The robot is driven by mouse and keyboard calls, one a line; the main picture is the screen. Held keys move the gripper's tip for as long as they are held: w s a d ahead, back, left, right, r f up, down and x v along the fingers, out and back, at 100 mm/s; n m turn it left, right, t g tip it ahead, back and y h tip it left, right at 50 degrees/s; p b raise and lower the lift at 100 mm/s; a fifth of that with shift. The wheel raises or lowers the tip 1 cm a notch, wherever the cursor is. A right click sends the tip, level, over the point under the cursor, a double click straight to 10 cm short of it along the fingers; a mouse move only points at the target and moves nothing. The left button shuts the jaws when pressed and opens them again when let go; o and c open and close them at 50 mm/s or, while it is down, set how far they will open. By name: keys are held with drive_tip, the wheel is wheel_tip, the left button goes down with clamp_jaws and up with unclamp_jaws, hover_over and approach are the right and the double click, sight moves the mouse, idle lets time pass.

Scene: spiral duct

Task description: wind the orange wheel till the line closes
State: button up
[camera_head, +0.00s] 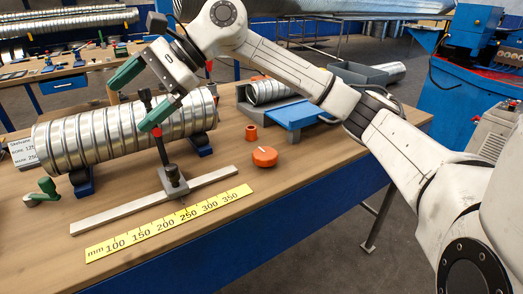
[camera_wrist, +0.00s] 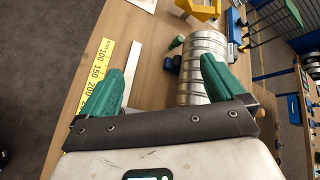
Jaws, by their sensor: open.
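The orange wheel (camera_head: 265,156) is a low round knob with a short white mark on top. It rests on the wooden bench, right of the ribbed metal duct (camera_head: 125,129). What line it would close cannot be told. My gripper (camera_head: 142,93) is open, above the duct and well up and left of the wheel. The duct (camera_wrist: 205,65) shows there behind the right finger, but the wheel does not.
A dark post (camera_head: 164,150) rises from a steel bar near my gripper. A yellow ruler (camera_head: 170,222) lies in front. A small orange cylinder (camera_head: 251,133) and a blue stand (camera_head: 300,114) are behind the wheel. Bench before the wheel is clear.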

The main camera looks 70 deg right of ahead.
drive_tip(key=s+d+f+g+h+b, duration=0.1)
drive_tip(key=s+d+f+g+h, duration=0.1)
drive_tip(key=s+d+f+h, duration=0.3)
drive_tip(key=s+d+f+g+b, duration=0.1)
drive_tip(key=s+d+f+g, duration=0.15)
drive_tip(key=d, duration=0.45)
drive_tip(key=g+h+b, duration=0.1)
drive_tip(key=g+h, duration=0.2)
hover_over(265, 153)
wheel_tip(265, 153, down, 2)
wheel_tip(265, 153, down, 11)
drive_tip(key=shift+r+b, duration=0.1)
drive_tip(key=shift+b, duration=0.4)
drive_tip(key=shift+c, duration=0.4)
drive_tip(key=c, duration=1)
drive_tip(key=shift+o, duration=0.2)
